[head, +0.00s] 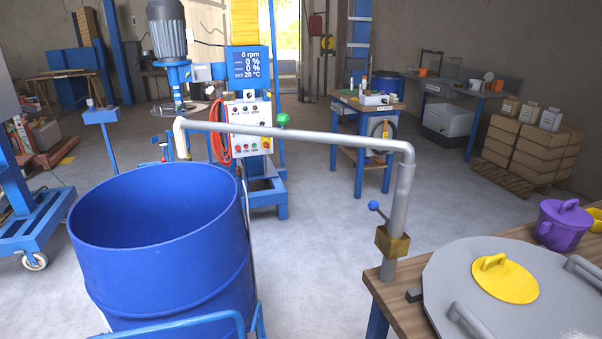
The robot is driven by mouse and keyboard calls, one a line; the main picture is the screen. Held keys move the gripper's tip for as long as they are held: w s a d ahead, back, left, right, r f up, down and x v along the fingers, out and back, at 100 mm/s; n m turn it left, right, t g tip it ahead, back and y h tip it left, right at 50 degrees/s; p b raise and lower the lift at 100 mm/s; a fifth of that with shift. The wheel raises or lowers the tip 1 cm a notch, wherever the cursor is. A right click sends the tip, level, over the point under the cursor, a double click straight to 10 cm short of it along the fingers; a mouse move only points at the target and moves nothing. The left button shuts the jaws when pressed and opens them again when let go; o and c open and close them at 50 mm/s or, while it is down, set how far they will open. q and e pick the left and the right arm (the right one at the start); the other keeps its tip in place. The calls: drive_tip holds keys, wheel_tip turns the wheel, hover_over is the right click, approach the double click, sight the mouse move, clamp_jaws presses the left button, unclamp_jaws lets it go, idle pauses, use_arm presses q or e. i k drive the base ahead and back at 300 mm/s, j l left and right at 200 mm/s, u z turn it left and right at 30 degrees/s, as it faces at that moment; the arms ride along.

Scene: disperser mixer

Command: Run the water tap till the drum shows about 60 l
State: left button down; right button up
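A big open blue drum (165,255) stands at the front left. I see its inner far wall, but no water surface and no litre reading on it. The water tap is a grey pipe (398,200) rising from the wooden bench at the right, with a long arm (290,136) reaching left. Its downturned spout (180,140) ends at the drum's far rim in the picture; no water stream shows. A brass valve (392,242) on the pipe carries a lever with a blue ball (373,205), pointing up and left. Neither of my grippers shows.
The bench (412,309) holds a large grey lid (455,265) with a yellow cap (505,278) and a purple pot (563,224). Behind the drum stands the blue mixer; its display (249,65) reads 0 rpm, 0 %, 0 % and 20 °C. Open floor (320,240) lies between drum and bench.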

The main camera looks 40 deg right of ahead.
sight(374, 205)
drive_tip(key=z, duration=1.65)
drive_tip(key=i+j+z, duration=0.1)
drive_tip(key=j+z, duration=0.15)
